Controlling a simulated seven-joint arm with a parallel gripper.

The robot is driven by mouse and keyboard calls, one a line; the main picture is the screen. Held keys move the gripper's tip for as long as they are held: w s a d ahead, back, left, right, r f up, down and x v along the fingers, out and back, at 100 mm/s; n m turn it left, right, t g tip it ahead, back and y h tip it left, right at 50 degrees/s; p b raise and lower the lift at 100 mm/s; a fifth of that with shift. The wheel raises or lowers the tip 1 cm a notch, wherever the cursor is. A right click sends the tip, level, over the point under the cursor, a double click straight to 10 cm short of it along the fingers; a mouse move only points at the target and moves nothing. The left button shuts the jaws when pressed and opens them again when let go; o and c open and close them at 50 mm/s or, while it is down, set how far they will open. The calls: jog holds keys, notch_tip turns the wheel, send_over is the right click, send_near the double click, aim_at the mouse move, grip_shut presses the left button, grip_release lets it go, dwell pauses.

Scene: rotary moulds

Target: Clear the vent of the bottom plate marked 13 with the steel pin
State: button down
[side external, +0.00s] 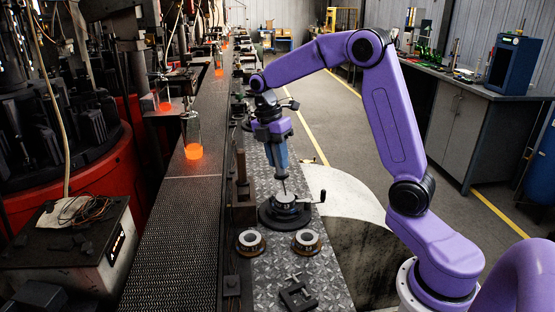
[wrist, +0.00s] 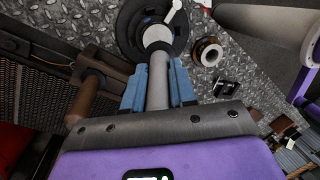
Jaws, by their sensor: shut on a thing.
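My gripper (side external: 281,166) points down with its blue fingers shut on the steel pin (side external: 284,186). The pin's thin lower end shows just below the fingertips, over a round plate (side external: 284,199) in a dark round fixture with a crank. I cannot tell whether the tip touches the plate. In the wrist view, the grey pin body (wrist: 157,88) lies between the blue fingers of my gripper (wrist: 158,82), in line with the plate's pale centre (wrist: 157,36). The number 13 and the vent cannot be made out.
Two ringed moulds (side external: 250,241) (side external: 306,242) stand on the checkered metal bench in front of the fixture. A small black clamp (side external: 297,294) lies nearer the front. A brown post (side external: 241,170) stands left of the fixture, beside the conveyor (side external: 175,220) carrying glowing glass (side external: 193,151).

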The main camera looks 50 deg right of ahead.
jog(key=shift+s+v, duration=0.2)
jog(key=shift+v, duration=0.85)
jog(key=shift+s+v, duration=0.25)
jog(key=shift+v, duration=0.75)
jog(key=shift+s+v, duration=0.2)
jog(key=shift+v, duration=0.85)
jog(key=shift+d+r, duration=0.1)
jog(key=shift+d, duration=0.05)
